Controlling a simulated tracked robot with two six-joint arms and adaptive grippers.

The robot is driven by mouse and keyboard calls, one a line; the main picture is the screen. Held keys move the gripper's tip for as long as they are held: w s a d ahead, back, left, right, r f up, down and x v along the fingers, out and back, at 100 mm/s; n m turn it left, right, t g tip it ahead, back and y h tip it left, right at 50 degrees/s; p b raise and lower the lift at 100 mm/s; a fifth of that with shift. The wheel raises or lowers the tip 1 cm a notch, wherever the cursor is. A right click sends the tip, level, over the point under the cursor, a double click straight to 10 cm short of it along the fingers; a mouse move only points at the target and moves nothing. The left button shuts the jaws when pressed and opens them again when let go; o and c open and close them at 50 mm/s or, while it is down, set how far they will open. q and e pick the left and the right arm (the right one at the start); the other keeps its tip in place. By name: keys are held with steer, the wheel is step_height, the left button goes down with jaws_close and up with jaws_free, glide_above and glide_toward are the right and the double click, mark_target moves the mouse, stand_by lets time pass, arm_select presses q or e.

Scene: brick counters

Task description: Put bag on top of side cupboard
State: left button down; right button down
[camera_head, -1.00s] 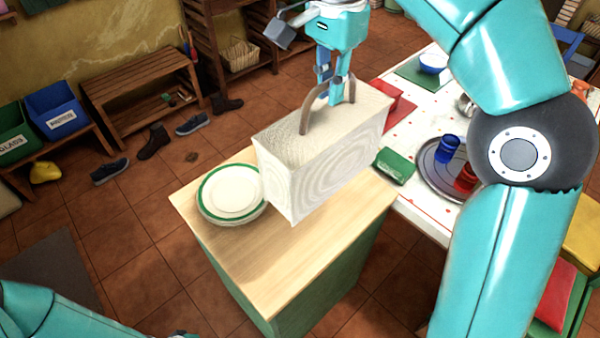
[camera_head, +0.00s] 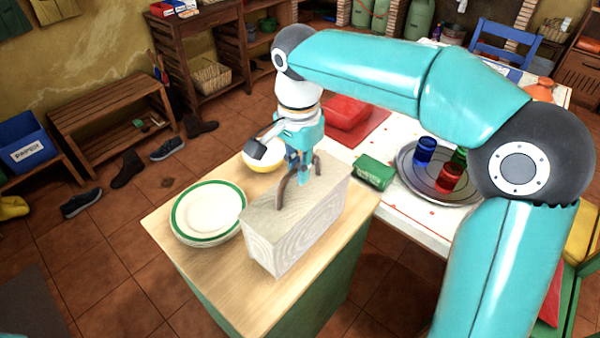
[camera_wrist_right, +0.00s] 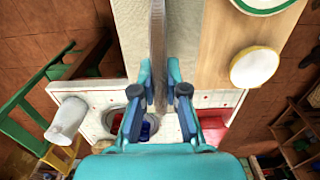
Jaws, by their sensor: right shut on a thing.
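The bag (camera_head: 295,230) is a pale, box-shaped bag with a brown arched handle (camera_head: 284,190). It is upright over the light wooden top of the side cupboard (camera_head: 190,275), whose sides are green. Its base looks at or very near the top; I cannot tell whether it touches. My right gripper (camera_head: 302,174) is shut on the handle, above the bag. In the right wrist view the handle (camera_wrist_right: 158,40) runs between the fingers (camera_wrist_right: 160,97), with the bag (camera_wrist_right: 133,35) below. My left gripper is not in view.
White plates with a green rim (camera_head: 208,211) are stacked left of the bag. A yellow-rimmed bowl (camera_head: 262,157) is behind it. A green box (camera_head: 374,172) and a round tray (camera_head: 408,180) with cups are on the white table to the right. The cupboard's front left is bare.

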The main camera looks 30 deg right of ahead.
steer(key=shift+f, duration=0.6)
steer(key=c, duration=1.2)
jaws_free()
steer(key=shift+f, duration=0.1)
step_height(320, 180, up, 12)
steer(key=shift+r+p, duration=0.1)
steer(key=shift+p, duration=0.9)
